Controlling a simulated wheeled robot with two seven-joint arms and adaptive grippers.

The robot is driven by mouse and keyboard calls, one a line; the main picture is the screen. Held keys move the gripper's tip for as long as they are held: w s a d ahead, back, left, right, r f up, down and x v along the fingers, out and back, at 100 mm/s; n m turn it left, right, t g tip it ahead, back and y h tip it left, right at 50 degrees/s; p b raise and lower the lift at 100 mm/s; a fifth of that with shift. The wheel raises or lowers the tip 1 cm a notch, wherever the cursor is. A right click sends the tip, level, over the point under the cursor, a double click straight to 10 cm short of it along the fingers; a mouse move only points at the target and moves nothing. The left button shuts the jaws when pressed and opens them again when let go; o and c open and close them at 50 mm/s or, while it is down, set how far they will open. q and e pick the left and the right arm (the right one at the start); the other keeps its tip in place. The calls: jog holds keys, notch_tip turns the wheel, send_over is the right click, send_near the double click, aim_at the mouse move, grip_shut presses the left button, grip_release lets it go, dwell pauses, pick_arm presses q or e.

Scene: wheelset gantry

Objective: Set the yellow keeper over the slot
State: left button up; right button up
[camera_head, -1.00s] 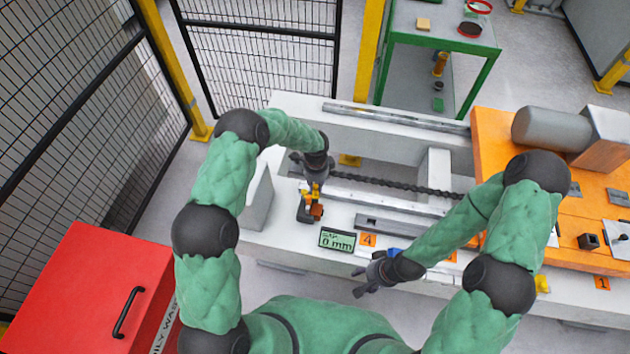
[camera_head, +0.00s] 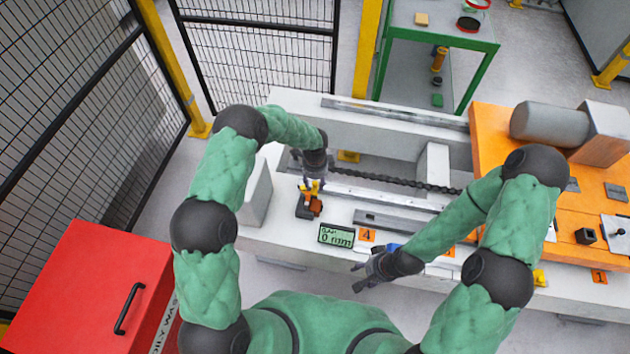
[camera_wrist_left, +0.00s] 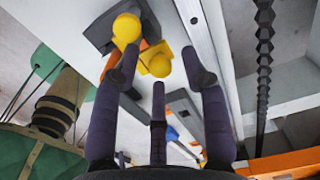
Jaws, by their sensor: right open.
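The yellow keeper (camera_head: 309,189) is at a small dark fixture (camera_head: 304,211) with an orange block (camera_head: 316,206), on the near left of the pale bench. In the left wrist view a round yellow knob (camera_wrist_left: 127,28) and a second yellow part (camera_wrist_left: 158,63) show by the fixture; I cannot tell whether the keeper is fully seated. My left gripper (camera_head: 314,184) is just above it, its fingers (camera_wrist_left: 160,82) spread around the near yellow part with visible gaps. The slot is not clearly visible. My right gripper (camera_head: 360,279) is open and empty near the bench's front edge.
A display reading 0 mm (camera_head: 336,236) and an orange tag 4 (camera_head: 367,235) are right of the fixture. A dark twisted bar (camera_head: 400,182) and metal rails lie behind. A red cabinet (camera_head: 85,290) stands front left, an orange plate (camera_head: 490,140) at right.

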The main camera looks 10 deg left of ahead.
aim_at(315, 183)
pick_arm(q)
jog(key=shift+r, duration=0.1)
notch_tip(315, 183, up, 12)
dwell(0.6)
dwell(0.4)
jog(key=s+f+n+h, duration=0.1)
jog(key=s+f+n, duration=0.3)
jog(key=s+n, duration=0.3)
jog(key=s+f+n+h, duration=0.1)
jog(key=s+f+n, duration=0.4)
jog(key=s, duration=0.7)
jog(key=s+d+f+n+h, duration=0.1)
jog(key=s+f+n, duration=0.3)
jog(key=s+n, duration=0.5)
jog(key=shift+s+f+h, duration=0.35)
jog(key=shift+s+h, duration=0.1)
jog(key=shift+h, duration=0.05)
jog(key=shift+d, duration=0.1)
dwell(0.7)
